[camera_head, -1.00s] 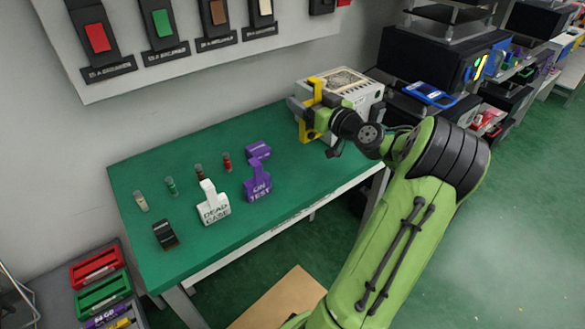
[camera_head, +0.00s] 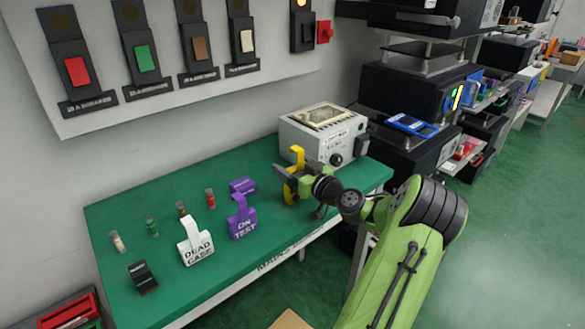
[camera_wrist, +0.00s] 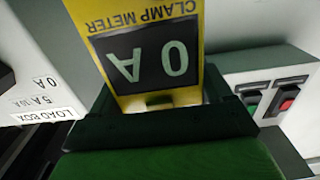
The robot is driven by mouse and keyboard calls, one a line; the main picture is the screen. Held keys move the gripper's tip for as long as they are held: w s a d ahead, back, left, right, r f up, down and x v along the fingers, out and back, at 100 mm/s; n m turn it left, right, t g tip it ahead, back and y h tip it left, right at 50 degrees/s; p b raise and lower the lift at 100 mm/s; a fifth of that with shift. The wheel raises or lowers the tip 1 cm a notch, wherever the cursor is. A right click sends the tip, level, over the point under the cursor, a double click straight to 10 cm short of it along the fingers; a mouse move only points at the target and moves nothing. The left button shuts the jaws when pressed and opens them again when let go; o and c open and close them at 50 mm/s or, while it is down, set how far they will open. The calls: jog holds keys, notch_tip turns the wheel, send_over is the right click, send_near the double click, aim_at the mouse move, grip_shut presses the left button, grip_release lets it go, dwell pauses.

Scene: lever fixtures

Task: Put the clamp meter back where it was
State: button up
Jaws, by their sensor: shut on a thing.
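The yellow clamp meter (camera_head: 297,160) is upright at the near left side of the grey load box (camera_head: 343,146). My gripper (camera_head: 288,184) is shut on it. In the wrist view the clamp meter (camera_wrist: 150,60) fills the top middle, upside down, with a dark display reading 0 A. The gripper's dark fingers (camera_wrist: 155,125) cross just below the display. The load box's label (camera_wrist: 45,108) shows at the left of that view. I cannot tell whether the clamp meter touches the box or the bench.
The green bench (camera_head: 240,255) carries a white DEAD CASE tag (camera_head: 196,245), a purple ON TEST tag (camera_head: 242,220), several small fuse-like cylinders (camera_head: 151,226) and a small black item (camera_head: 142,277). Wall switches (camera_head: 141,55) hang behind. Black shelving with a blue meter (camera_head: 411,125) stands right.

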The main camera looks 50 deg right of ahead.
jog(key=shift+f, duration=0.45)
jog(key=shift+s+a+f+b, duration=0.15)
jog(key=shift+f+b, duration=0.2)
jog(key=shift+b, duration=0.15)
jog(key=o, duration=1.2)
jog(key=shift+r+p, duration=0.3)
jog(key=shift+p, duration=0.2)
jog(key=v, duration=0.7)
jog(key=r+p+v, duration=0.1)
jog(key=v, duration=0.3)
jog(key=shift+s, duration=0.35)
